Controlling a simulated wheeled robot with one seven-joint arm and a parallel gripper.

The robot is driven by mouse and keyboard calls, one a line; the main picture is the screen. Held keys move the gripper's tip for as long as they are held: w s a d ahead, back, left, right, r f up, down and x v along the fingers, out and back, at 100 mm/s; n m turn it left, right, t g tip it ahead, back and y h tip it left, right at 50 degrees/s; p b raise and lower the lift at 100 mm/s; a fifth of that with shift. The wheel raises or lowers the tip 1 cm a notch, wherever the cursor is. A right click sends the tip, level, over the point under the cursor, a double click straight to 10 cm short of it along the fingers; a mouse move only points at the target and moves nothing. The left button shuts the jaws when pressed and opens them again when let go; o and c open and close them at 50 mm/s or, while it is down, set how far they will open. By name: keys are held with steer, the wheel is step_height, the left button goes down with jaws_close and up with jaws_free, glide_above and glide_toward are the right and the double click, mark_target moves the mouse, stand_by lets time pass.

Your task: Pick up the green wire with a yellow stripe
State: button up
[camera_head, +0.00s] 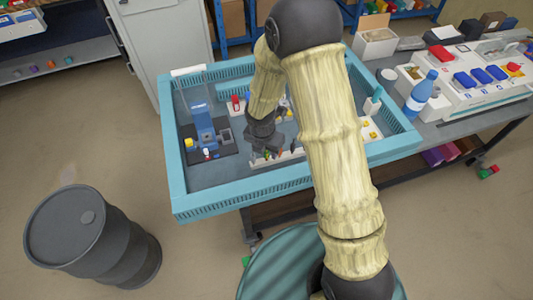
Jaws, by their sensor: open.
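My gripper (266,153) is dark grey and points down over the tray (178,190) with the teal frame. It is open, with its fingertips close above a white strip near the tray's front middle. Small green and red bits show around the fingertips. They are too small to tell whether one is the green wire with a yellow stripe. My arm hides part of the tray to the right of the gripper.
A blue device (203,125) stands at the tray's left, with a yellow block near it. A blue bottle (420,92) stands on the bench right of the tray. A dark barrel (90,235) stands on the floor at left.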

steer(key=shift+w+d+f, duration=0.1)
steer(key=shift+w+f, duration=0.1)
steer(key=shift+f, duration=0.85)
jaws_close()
